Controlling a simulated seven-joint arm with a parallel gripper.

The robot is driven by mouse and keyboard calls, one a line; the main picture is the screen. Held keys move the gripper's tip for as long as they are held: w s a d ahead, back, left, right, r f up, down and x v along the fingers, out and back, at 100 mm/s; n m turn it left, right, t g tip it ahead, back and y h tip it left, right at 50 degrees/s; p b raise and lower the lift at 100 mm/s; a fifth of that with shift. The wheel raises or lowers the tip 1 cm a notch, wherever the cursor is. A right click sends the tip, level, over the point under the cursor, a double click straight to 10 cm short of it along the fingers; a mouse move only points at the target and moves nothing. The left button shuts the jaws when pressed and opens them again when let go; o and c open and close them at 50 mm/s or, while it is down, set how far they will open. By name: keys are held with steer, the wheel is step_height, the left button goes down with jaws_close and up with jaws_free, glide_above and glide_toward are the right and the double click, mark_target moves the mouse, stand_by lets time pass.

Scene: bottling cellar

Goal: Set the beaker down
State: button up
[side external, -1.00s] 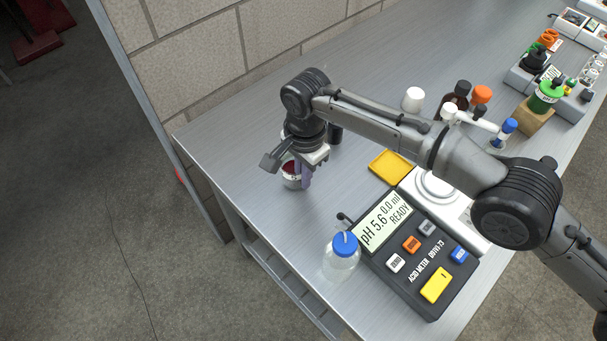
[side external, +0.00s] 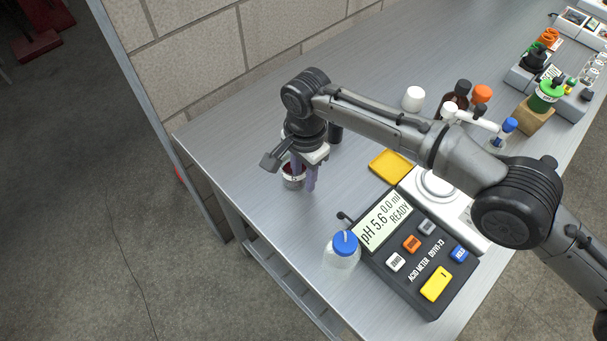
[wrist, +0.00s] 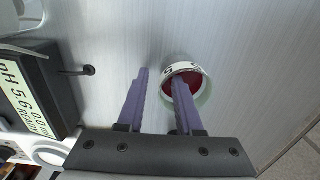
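The beaker (side external: 292,182), a small clear vessel with dark red contents and a pale band, stands upright on the metal bench at the near-left edge. My gripper (side external: 304,175) points down at it with its purple fingers spread apart. In the wrist view the beaker (wrist: 205,92) shows its round mouth and red inside. My gripper (wrist: 160,75) has one finger across the mouth, apparently inside the rim, and the other outside it with bare bench between. Whether the inner finger touches the wall cannot be told.
The acid meter (side external: 420,255) reads pH 5.6, READY. A blue-capped bottle (side external: 341,258) stands at the bench's front edge. A yellow tray (side external: 391,167) lies behind the meter. Several bottles stand farther right. The bench left of the beaker is clear up to its edge.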

step_height(320, 180, up, 7)
steer(key=shift+r, duration=0.1)
steer(key=shift+s+d, duration=0.1)
stand_by(0.3)
